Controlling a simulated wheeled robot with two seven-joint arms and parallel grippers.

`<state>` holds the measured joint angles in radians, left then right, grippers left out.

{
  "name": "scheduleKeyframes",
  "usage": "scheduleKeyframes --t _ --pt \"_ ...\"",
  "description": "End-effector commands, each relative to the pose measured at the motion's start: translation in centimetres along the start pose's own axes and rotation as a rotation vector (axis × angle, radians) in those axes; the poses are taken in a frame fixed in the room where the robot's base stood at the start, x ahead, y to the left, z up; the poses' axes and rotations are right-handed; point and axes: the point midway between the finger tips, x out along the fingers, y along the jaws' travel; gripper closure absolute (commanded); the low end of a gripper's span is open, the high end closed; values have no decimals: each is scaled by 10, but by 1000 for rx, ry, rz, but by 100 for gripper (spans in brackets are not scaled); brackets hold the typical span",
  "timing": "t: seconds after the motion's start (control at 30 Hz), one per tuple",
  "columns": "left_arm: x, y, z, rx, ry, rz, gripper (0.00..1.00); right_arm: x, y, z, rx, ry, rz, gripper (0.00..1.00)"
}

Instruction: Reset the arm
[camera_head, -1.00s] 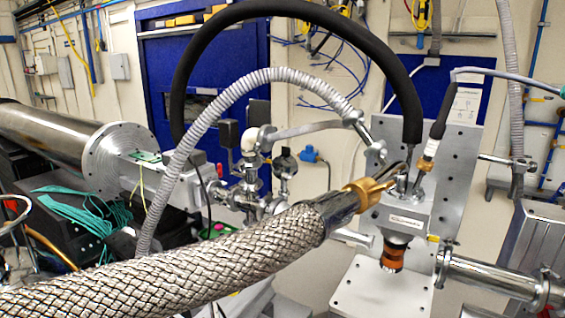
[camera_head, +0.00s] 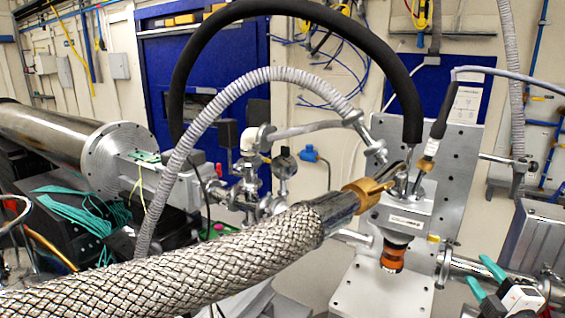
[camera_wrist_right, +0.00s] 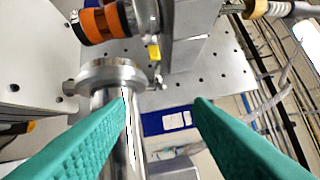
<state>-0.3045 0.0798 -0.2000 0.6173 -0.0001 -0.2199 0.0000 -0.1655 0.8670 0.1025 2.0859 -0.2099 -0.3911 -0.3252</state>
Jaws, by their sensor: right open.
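My right gripper (camera_head: 478,270) shows at the lower right of the head view, with two teal fingers spread apart. In the right wrist view the open gripper (camera_wrist_right: 160,98) has nothing held between its fingers. A steel pipe with a round flange (camera_wrist_right: 112,75) shows by the left finger, seemingly beyond it; I cannot tell whether they touch. The same steel pipe (camera_head: 465,268) shows left of the gripper in the head view. My left gripper is not in view.
A braided metal hose (camera_head: 190,262) runs across the front to a steel instrument head with an orange-banded part (camera_head: 392,257) beneath it. A perforated metal plate (camera_head: 452,175) stands behind. A black hose (camera_head: 270,8) arches above. A large steel cylinder (camera_head: 45,132) lies at left.

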Motion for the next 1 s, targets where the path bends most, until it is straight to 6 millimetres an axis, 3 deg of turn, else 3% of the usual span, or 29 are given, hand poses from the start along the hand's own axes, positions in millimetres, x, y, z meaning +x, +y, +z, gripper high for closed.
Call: scheduleKeyframes --t 0.03,0.1,0.2,0.33,0.5,0.8,0.87,1.0 --pt "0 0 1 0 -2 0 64 -16 38 3 122 74 78 53" --pt "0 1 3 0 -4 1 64 -41 85 8 274 188 189 53" --pt "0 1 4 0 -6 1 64 -85 145 23 473 351 351 53" --pt "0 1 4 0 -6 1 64 -143 200 49 672 539 541 53" --pt "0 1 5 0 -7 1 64 -201 236 81 831 708 717 53" --pt "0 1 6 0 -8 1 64 -279 260 132 1007 927 957 53" --pt "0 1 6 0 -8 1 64 -293 261 142 1036 965 1000 53" --pt "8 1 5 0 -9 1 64 -289 303 135 1027 985 1017 53"
